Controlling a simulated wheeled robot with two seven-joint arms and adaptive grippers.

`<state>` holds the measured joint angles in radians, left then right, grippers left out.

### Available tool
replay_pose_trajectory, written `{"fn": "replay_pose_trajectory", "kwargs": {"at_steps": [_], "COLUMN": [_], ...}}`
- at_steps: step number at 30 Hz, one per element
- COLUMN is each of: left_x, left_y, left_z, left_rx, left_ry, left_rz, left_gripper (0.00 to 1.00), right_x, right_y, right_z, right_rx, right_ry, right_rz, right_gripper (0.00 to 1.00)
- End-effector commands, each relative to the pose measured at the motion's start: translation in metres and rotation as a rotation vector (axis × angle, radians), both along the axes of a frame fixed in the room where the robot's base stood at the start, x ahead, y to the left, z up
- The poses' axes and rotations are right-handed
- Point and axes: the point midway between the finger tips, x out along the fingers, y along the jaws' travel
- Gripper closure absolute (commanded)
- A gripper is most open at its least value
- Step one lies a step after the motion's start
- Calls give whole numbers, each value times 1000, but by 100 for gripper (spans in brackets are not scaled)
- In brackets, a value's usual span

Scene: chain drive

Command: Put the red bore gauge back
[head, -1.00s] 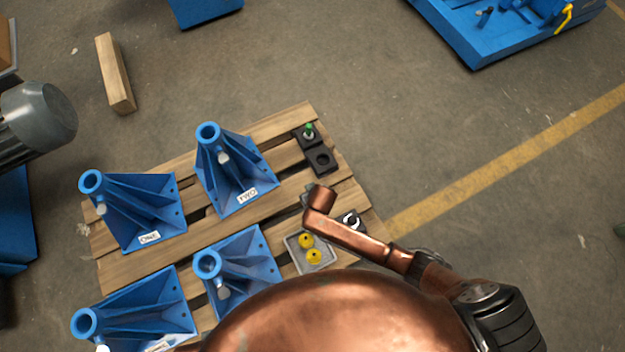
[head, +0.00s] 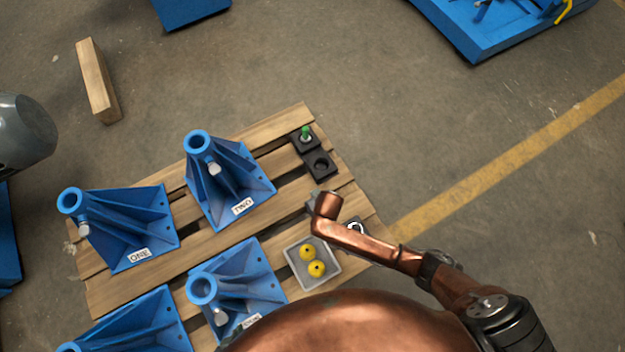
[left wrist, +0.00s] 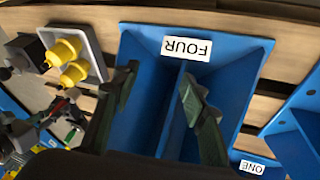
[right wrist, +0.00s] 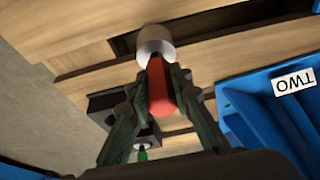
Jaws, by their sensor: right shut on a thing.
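The red bore gauge (right wrist: 160,88) is between the fingers of my right gripper (right wrist: 158,85), which is shut on its red handle. Its pale cylindrical end (right wrist: 155,45) points away from the wrist, above the pallet. A black holder (head: 318,165) stands on the pallet's far right; its near socket is empty and its far one holds a green-topped gauge (head: 305,133). The holder also shows partly behind the fingers in the right wrist view (right wrist: 103,103). In the head view my copper arm hides the right gripper. My left gripper (left wrist: 158,85) is open and empty over bracket FOUR.
Blue brackets, including ONE (head: 125,225), TWO (head: 228,180) and FOUR (left wrist: 187,47), stand on the wooden pallet (head: 278,128). A grey tray (head: 293,262) holds two yellow pieces. A dark block with a pale ring (head: 355,227) is partly behind my arm. Open floor lies right of the pallet.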

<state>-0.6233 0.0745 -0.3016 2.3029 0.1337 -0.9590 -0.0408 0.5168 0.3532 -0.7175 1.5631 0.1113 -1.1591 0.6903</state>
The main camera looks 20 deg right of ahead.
Motion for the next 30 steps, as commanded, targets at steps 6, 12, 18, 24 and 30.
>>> {"fn": "replay_pose_trajectory", "kwargs": {"at_steps": [6,12,18,24,30], "left_x": [4,4,4,4,4], "left_y": [-3,-3,-3,-3,-3], "left_z": [-2,-2,-2,-2,-2], "left_rx": [-9,-8,-9,-9,-9], "left_ry": [-21,-20,-20,-21,-20], "left_rz": [4,4,4,4,4], "left_gripper": [60,60,60,60,60], "right_x": [3,3,1,1,1], "right_y": [1,1,0,0,0], "right_z": [0,-1,-5,-5,-5], "right_rx": [2,2,-1,0,0], "right_ry": [-8,-8,-2,-2,-2], "right_rz": [1,1,1,1,1], "right_gripper": [100,100,72,63,63]}}
